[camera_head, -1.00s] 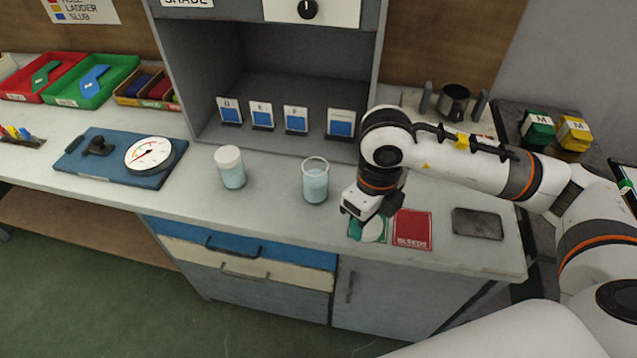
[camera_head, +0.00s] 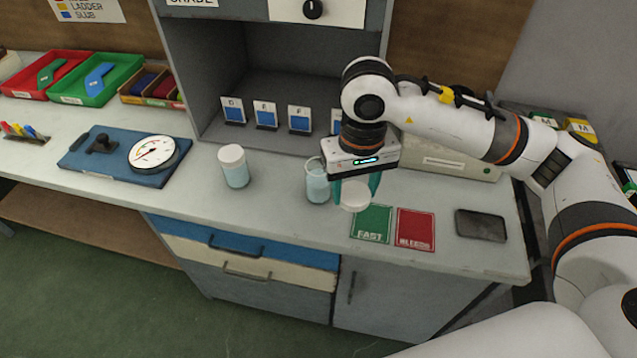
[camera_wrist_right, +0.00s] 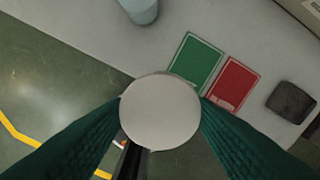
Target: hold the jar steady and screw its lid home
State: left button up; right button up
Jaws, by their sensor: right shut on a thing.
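My right gripper (camera_head: 355,188) is shut on a round white lid (camera_head: 355,196) and holds it in the air above the counter. In the right wrist view the lid (camera_wrist_right: 160,111) sits between the two green fingers. An open glass jar (camera_head: 317,186) with pale blue contents stands upright on the counter, just left of the gripper, which hides part of its right side. What looks like this jar shows at the top edge of the right wrist view (camera_wrist_right: 142,10). The lid is not on the jar. My left gripper is not in view.
A second jar with a white lid (camera_head: 233,166) stands left of the open one. A green card (camera_head: 372,223) and a red card (camera_head: 415,229) lie at the front right, near a dark flat pad (camera_head: 480,225). A blue board with a dial (camera_head: 120,177) lies left.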

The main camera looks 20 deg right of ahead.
aim_at(317, 190)
jog(key=k+l+u, duration=0.15)
jog(key=l, duration=0.25)
jog(key=k+l+u, duration=0.15)
jog(key=l, duration=0.25)
jog(key=k+l+u, duration=0.15)
jog(key=l, duration=0.2)
